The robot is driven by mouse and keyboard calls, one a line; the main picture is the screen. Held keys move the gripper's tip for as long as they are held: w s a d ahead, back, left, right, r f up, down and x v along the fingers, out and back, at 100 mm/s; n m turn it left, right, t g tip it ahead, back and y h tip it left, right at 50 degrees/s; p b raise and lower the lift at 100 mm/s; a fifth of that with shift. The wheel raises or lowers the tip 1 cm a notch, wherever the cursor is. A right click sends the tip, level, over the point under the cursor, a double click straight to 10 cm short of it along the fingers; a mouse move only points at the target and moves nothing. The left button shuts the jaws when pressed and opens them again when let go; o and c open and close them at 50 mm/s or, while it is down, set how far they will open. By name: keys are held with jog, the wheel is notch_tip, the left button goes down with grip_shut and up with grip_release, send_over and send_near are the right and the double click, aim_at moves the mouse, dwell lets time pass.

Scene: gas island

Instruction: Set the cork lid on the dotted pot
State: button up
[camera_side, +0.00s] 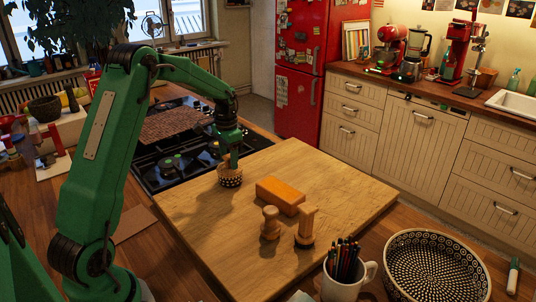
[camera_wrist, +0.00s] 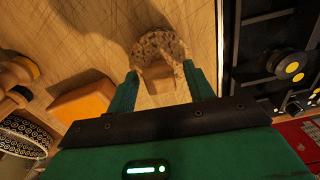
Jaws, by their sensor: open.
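The dotted pot (camera_side: 230,180) is small and dark with pale dots. It stands upright on the wooden board, near the hob. The cork lid (camera_wrist: 158,43) is speckled brown with a tan knob (camera_wrist: 159,76). It appears to lie over the pot's mouth, hiding the pot beneath it in the wrist view; whether it sits flush I cannot tell. My gripper (camera_side: 228,159) is right above the pot, pointing down. In the wrist view my gripper (camera_wrist: 161,72) is open, one finger on each side of the knob, with gaps visible.
An orange block (camera_side: 281,195) and two wooden shakers (camera_side: 306,226) (camera_side: 270,223) stand on the board (camera_side: 210,240). The hob (camera_side: 180,160) borders the board behind. A mug of pencils (camera_side: 347,275) and a patterned bowl (camera_side: 435,268) are at the front right. The board's left front is clear.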

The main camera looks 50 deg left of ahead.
aim_at(229, 156)
notch_tip(229, 156, up, 12)
jog(key=shift+f, duration=0.15)
dwell(0.4)
dwell(0.5)
jog(key=s+d+r+t, duration=0.1)
jog(key=s+d+r, duration=0.35)
jog(key=d, duration=0.25)
jog(key=s+d+r+t, duration=0.25)
jog(key=s+d, duration=0.25)
jog(key=d, duration=0.3)
jog(key=s+d+f+t, duration=0.1)
jog(key=s+d+f, duration=0.1)
jog(key=s+d, duration=0.2)
jog(key=s+d+f+t, duration=0.1)
jog(key=s+d, duration=0.3)
jog(key=s, duration=0.6)
jog(key=shift+d+f+n, duration=0.2)
jog(key=shift+f+n, duration=0.15)
jog(key=shift+n, duration=0.05)
